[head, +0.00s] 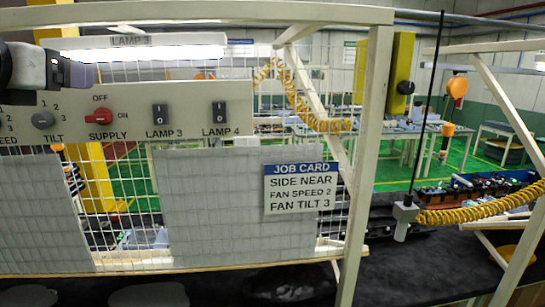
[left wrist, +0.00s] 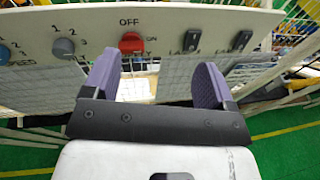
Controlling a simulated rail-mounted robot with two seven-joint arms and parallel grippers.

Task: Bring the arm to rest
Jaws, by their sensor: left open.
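My left gripper (head: 68,72) is at the upper left of the head view, in front of the control panel (head: 135,135) and partly cut off with its arm. In the left wrist view its two purple-grey fingers (left wrist: 155,85) stand wide apart with nothing between them. The panel and its red supply knob (left wrist: 132,42) show beyond the fingers, apart from them. The grey tilt knob (head: 43,120), lamp 3 switch (head: 160,115) and lamp 4 switch (head: 219,112) also show. My right gripper is not in view.
A lit lamp (head: 150,53) hangs above the panel. A job card (head: 301,188) is on the wire mesh, reading side near, fan speed 2, fan tilt 3. A pale frame post (head: 366,150) stands right of it.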

